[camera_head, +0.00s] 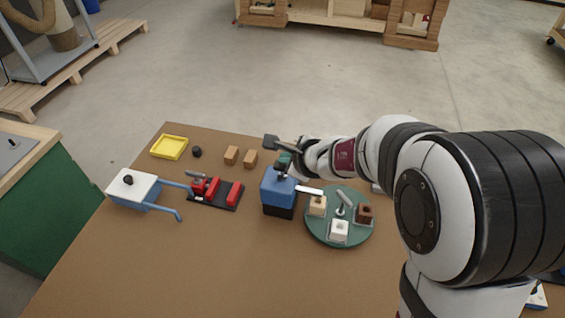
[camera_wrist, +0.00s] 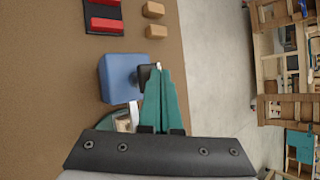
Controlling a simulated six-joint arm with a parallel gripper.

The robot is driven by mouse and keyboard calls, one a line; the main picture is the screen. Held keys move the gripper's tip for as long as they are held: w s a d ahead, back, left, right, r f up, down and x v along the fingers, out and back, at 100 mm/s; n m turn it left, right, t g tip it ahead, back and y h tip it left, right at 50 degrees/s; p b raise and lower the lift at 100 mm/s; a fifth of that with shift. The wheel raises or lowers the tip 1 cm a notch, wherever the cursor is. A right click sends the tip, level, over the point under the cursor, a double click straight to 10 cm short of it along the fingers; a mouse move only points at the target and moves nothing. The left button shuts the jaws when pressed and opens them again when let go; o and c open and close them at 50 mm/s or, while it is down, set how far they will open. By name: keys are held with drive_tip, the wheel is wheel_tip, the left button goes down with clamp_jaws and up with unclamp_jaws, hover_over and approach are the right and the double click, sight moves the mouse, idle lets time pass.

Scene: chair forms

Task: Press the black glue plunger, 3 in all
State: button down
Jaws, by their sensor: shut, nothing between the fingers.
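The glue dispenser is a blue box (camera_head: 278,186) on a black base, with a white spout (camera_head: 309,191) pointing right over the turntable. Its black plunger (camera_head: 281,175) is on top, mostly hidden by my gripper. In the wrist view the blue box (camera_wrist: 121,79) is left of the fingers and the black plunger (camera_wrist: 145,76) shows by the fingertips. My gripper (camera_head: 283,164) has teal fingers held together and empty, pointing down just over the plunger. The fingers (camera_wrist: 158,72) overlap the plunger in the wrist view; I cannot tell whether they touch it.
A green turntable (camera_head: 320,228) right of the dispenser carries cream, white and brown blocks and a grey handle. Left stand a red clamp fixture (camera_head: 205,188) and a white-topped blue box (camera_head: 131,186). Behind are two wooden blocks (camera_head: 231,155) and a yellow tray (camera_head: 161,148). The table front is clear.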

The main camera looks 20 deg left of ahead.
drive_tip(key=shift+f, duration=0.85)
idle(0.6)
drive_tip(key=shift+r, duration=1.4)
drive_tip(key=shift+r, duration=2.55)
wheel_tip(320, 180, up, 4)
drive_tip(key=shift+f, duration=0.1)
idle(0.4)
